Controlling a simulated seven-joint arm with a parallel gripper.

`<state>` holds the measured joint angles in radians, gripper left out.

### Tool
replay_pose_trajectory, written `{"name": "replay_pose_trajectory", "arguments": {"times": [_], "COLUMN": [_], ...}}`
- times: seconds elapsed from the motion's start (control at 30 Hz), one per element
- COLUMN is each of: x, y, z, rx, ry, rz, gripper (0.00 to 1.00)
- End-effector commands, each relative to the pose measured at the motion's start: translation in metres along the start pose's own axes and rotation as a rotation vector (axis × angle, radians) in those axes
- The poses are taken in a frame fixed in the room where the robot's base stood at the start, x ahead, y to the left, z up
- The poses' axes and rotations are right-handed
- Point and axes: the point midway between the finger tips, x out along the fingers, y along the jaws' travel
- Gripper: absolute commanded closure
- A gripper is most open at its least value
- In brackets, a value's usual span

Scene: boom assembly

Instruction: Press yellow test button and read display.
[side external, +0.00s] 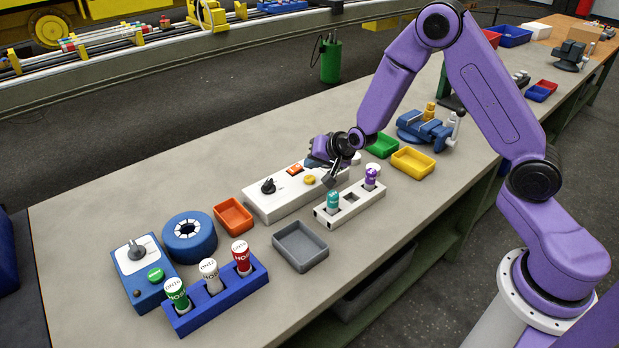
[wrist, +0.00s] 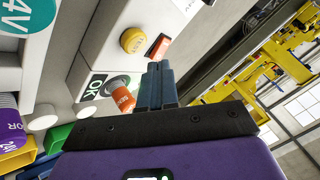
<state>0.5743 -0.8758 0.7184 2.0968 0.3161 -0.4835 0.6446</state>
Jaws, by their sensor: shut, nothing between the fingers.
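The yellow button (side external: 310,180) sits on top of the white tester box (side external: 262,205), beside an orange-red switch (side external: 295,169) and a black knob (side external: 268,186). The wrist view shows the yellow button (wrist: 134,40) and the switch (wrist: 159,46) close to my fingertips. My gripper (side external: 328,183) is shut and empty, just right of the button in the side view; I cannot tell its height above the box. My gripper hides the box's right part in the side view.
A white holder (side external: 350,208) with teal (side external: 333,201) and purple (side external: 371,176) cylinders stands close in front. Grey (side external: 300,247), orange (side external: 233,216), yellow (side external: 413,163) and green (side external: 383,146) trays surround the area. A blue vise (side external: 428,130) is behind right.

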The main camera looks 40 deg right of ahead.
Motion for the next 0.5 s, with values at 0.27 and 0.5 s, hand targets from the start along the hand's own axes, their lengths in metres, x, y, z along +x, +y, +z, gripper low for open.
{"name": "replay_pose_trajectory", "arguments": {"times": [0.27, 0.5], "x": [-0.017, -0.026], "y": [-0.013, -0.018], "z": [-0.013, -0.018], "rx": [0.001, 0.001], "ry": [0.001, 0.0], "rz": [-0.002, 0.0], "gripper": [1.0, 1.0]}}
